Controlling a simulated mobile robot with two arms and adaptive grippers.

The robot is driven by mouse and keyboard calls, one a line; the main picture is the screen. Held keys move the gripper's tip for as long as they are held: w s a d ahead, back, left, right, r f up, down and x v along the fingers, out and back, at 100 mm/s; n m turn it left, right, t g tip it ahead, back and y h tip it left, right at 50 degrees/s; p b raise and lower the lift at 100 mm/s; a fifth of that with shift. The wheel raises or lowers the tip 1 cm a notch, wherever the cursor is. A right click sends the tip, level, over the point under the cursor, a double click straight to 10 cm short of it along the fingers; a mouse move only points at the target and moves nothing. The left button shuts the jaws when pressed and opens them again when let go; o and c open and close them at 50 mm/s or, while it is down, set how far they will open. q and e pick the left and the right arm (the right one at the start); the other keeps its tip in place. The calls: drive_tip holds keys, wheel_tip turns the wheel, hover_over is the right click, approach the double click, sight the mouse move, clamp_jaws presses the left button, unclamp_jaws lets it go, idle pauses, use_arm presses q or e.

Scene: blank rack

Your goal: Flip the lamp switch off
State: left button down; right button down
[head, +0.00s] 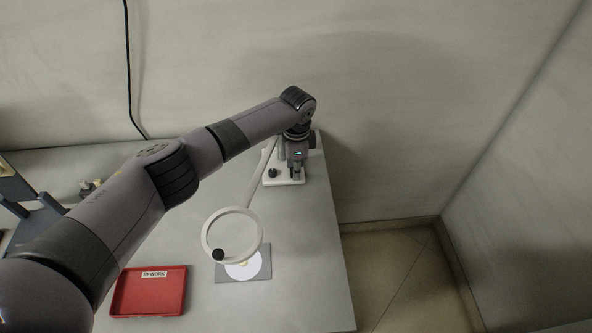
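A white ring-shaped lamp (206,231) on a thin pale arm (262,172) hangs over the table. A round black knob (218,254) sits on the lower left of its ring; I cannot tell whether it is the switch. A bright white disc (243,271) shows below the ring. My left arm reaches across from the lower left. My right gripper is not in view.
The device's white base (285,181) stands near the grey table's (318,250) back right corner. A red tray labelled REWORK (150,305) lies at the front. A grey pad (263,273) lies under the ring. Walls rise behind and right; floor is open right of the table.

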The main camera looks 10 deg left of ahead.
use_arm(q)
drive_tip(key=shift+w, duration=0.1)
drive_tip(key=c, duration=1.2)
unclamp_jaws()
drive_tip(key=shift+c, duration=0.2)
drive_tip(key=shift+r, duration=0.1)
wheel_tip(320, 180, up, 12)
drive_tip(key=shift+s, duration=0.25)
drive_tip(key=shift+c, duration=0.3)
